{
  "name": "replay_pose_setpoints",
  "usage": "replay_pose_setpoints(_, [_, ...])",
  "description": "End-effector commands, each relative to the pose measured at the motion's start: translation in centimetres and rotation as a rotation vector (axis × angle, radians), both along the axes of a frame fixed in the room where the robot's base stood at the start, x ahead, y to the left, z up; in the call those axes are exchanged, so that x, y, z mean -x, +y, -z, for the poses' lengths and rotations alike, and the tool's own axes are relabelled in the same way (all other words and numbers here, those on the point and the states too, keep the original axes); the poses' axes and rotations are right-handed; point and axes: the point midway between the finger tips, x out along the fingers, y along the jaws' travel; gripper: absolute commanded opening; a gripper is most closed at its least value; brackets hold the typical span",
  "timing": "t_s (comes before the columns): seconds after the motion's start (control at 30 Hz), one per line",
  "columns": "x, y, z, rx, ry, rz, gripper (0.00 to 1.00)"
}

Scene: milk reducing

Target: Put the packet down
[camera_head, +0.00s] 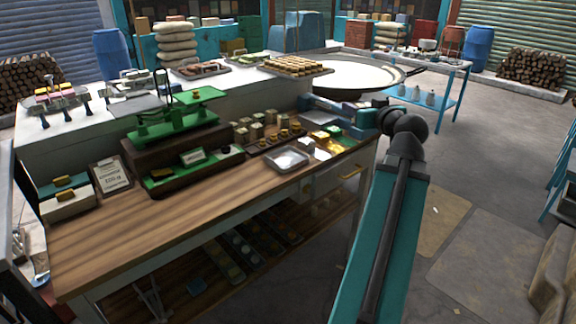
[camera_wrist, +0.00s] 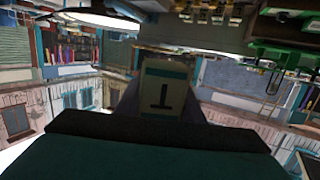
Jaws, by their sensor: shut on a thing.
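A pale packet (camera_wrist: 165,92) with a dark teal band and a dark mark like a "1" shows in the middle of the wrist view, held between the fingers of my gripper (camera_wrist: 165,110). In the head view my gripper (camera_head: 325,116) reaches left from the end of my arm, above the right end of the wooden counter (camera_head: 190,220). It is shut on the packet, which is small and hard to make out there. A green balance scale (camera_head: 175,127) stands on the counter. An empty-looking metal tray (camera_head: 287,159) lies to its right.
Several small blocks and brass weights (camera_head: 283,134) stand behind the metal tray. A small white block (camera_head: 306,145) and green and yellow items (camera_head: 330,132) crowd the right end. The front counter strip is clear. A big round pan (camera_head: 350,76) stands behind.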

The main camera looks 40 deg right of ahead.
Motion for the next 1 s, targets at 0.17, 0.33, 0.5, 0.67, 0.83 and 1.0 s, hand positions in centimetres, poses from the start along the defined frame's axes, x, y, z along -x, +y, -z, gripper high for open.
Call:
replay_pose_setpoints(0.17, [-5.5,3.7,5.4,-0.003,0.003,-0.117,0.08])
replay_pose_setpoints(0.33, [-10.1,7.6,9.6,-0.004,0.002,-0.222,0.08])
replay_pose_setpoints(0.5, [-14.2,11.8,13.7,-0.003,0.000,-0.325,0.08])
replay_pose_setpoints(0.67, [-17.1,15.3,16.6,-0.003,-0.005,-0.401,0.08])
replay_pose_setpoints(0.83, [-18.6,17.3,18.1,-0.001,-0.007,-0.444,0.08])
replay_pose_setpoints(1.0, [-18.9,17.7,18.2,0.000,-0.009,-0.454,0.08])
